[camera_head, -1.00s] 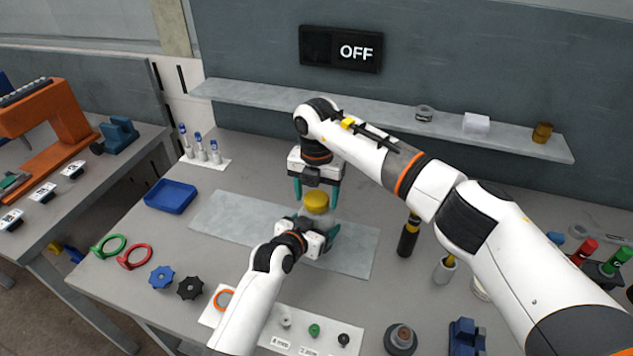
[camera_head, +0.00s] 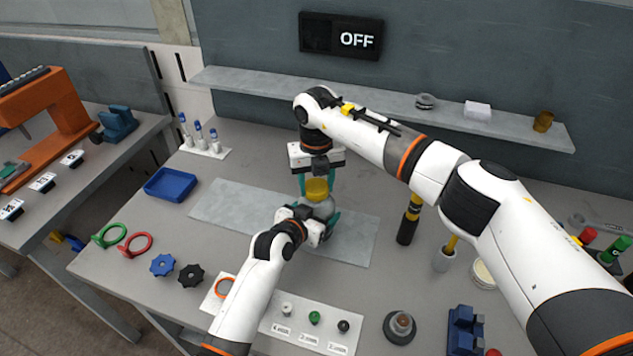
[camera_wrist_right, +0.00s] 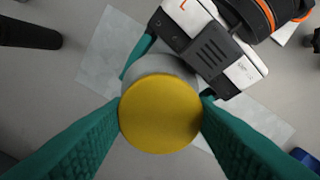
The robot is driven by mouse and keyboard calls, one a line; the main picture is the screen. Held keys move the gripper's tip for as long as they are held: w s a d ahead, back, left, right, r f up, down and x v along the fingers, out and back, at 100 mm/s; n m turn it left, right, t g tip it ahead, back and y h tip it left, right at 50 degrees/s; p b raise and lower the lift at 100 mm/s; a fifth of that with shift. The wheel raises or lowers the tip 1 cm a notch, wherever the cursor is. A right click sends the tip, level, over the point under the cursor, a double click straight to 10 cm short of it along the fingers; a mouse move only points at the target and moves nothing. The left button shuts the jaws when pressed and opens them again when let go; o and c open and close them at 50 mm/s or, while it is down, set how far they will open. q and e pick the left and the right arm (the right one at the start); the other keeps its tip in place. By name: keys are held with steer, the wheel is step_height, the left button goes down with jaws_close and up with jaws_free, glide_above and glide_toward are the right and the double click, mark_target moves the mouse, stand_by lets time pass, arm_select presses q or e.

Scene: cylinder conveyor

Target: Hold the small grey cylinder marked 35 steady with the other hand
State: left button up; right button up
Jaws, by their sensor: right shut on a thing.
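A grey cylinder (camera_head: 324,209) with a yellow top (camera_head: 317,189) stands on the pale mat (camera_head: 235,206); no number is readable on it. In the right wrist view its yellow top (camera_wrist_right: 160,113) fills the space between my right fingers, with the grey body (camera_wrist_right: 158,66) below. My right gripper (camera_head: 317,186) comes from above and is shut on the yellow top. My left gripper (camera_head: 320,222) comes from the front, with its teal fingers on either side of the grey body, lower down. Whether they press on it is unclear.
A blue tray (camera_head: 170,184) lies left of the mat. Green and red rings (camera_head: 137,245) and two knobs (camera_head: 191,275) are at the front left. A black-and-yellow tool (camera_head: 409,219) stands right of the mat. A shelf (camera_head: 378,104) runs along the back wall under an OFF sign (camera_head: 341,36).

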mark_target(316, 185)
steer(key=n, duration=0.4)
steer(key=shift+r+n, duration=0.1)
steer(key=shift+n, duration=0.3)
steer(key=n, duration=0.5)
steer(key=shift+r, duration=1.1)
steer(key=shift+r, duration=0.1)
steer(key=shift+r, duration=1.9)
arm_select(q)
steer(key=o, duration=1.8)
steer(key=shift+o, duration=0.2)
